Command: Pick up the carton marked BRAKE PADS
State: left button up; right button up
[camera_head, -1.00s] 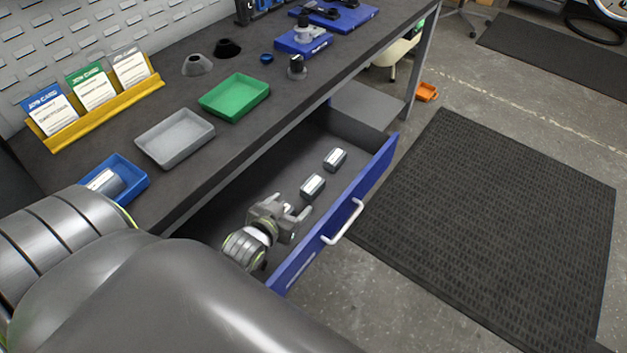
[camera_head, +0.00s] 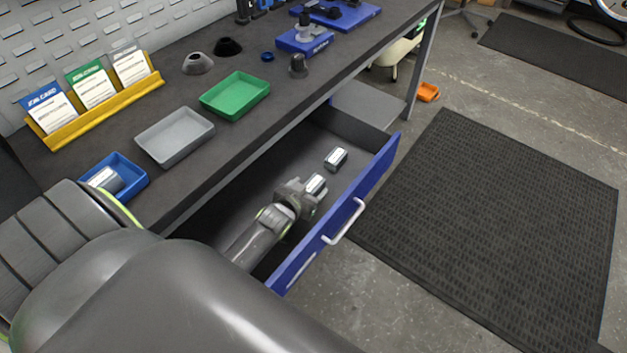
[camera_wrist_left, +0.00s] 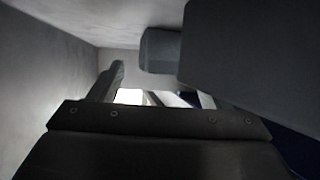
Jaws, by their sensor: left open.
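Two small dark cartons with pale tops lie in the open drawer (camera_head: 381,169); their markings are too small to read, so I cannot tell which says BRAKE PADS. The nearer carton (camera_head: 316,184) is at my left gripper (camera_head: 311,191), whose open fingers reach around it. The farther carton (camera_head: 336,158) lies apart, beyond the gripper. In the left wrist view the fingers of my left gripper (camera_wrist_left: 158,92) are spread, with a bright surface partly visible between them. My right gripper is not in view.
The drawer's blue front panel with a white handle (camera_head: 344,222) bounds the right side, and the bench top (camera_head: 232,136) overhangs the left. On the bench are a blue tray (camera_head: 138,187) holding an item, a grey tray (camera_head: 175,137) and a green tray (camera_head: 235,95).

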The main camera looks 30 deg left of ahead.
pick_arm(q)
jog(key=shift+w+a+f, duration=0.1)
jog(key=shift+w+f, duration=0.15)
jog(key=shift+w, duration=0.3)
jog(key=shift+c, duration=0.3)
jog(key=c, duration=1.1)
